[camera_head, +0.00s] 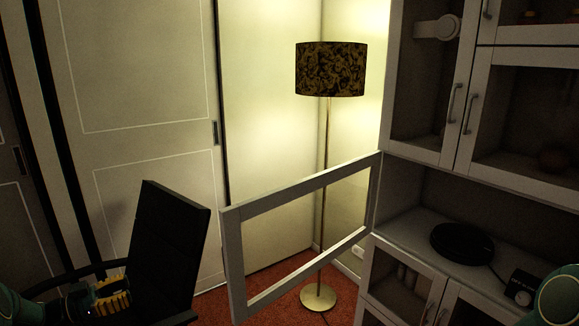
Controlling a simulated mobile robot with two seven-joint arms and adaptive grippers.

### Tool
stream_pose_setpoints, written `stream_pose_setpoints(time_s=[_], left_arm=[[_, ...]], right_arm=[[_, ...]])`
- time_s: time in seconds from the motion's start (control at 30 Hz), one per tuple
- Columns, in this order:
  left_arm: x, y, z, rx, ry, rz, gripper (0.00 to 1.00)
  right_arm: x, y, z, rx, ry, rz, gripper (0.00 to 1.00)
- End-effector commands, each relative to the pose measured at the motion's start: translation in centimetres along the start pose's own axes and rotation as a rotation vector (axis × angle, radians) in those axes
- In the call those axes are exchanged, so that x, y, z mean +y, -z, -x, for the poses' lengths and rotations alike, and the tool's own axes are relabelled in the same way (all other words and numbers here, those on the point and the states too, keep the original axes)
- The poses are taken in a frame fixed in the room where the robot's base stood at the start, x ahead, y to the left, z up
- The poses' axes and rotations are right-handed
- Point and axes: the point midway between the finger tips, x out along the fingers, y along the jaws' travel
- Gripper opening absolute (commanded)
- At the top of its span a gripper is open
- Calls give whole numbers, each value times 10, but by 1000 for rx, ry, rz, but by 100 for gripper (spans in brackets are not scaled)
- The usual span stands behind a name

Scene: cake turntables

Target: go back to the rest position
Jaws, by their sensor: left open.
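My left gripper (115,295), with yellow and black parts, is at the bottom left, low in front of a black chair. It is open, and I see nothing between its fingers. A black round turntable (463,243) rests on the open shelf of the white cabinet at the right, well away from my left gripper. Part of my right arm, green and rounded, shows at the bottom right corner. My right gripper is outside the picture.
A white-framed glass door (233,265) of the cabinet (425,155) stands swung open into the middle. Behind it is a floor lamp (331,70). The black chair (165,250) stands at the left. A small dark device (521,287) sits on the shelf.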

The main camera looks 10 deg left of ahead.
Motion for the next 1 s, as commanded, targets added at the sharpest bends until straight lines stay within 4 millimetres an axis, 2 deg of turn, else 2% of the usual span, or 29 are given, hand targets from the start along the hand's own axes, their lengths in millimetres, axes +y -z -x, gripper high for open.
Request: stream_pose_setpoints(time_s=[0.03,0.17,0.27,0.37,0.43,0.5,0.57,0.67,0.7,0.83,0.9,1.0], left_arm=[[1,-10,-24,28,34,26,42],[-3,-35,-69,58,168,87,42],[1,-63,-103,45,283,164,42],[16,-101,-139,-13,402,276,42],[37,-134,-162,-89,479,370,42],[67,-168,-179,-192,542,469,42],[97,-194,-189,-291,583,549,42],[153,-233,-195,-470,623,674,42],[178,-246,-195,-546,630,719,42],[259,-277,-185,-789,633,850,42],[299,-286,-175,-908,624,907,42],[346,-291,-160,-1051,606,970,42]], right_arm=[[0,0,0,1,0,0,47],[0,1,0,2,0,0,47],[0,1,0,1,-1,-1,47],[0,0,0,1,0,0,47],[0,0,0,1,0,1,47],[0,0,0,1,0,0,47],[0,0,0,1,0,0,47],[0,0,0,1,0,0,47],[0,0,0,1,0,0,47],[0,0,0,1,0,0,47],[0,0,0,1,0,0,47],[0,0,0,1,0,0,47]])
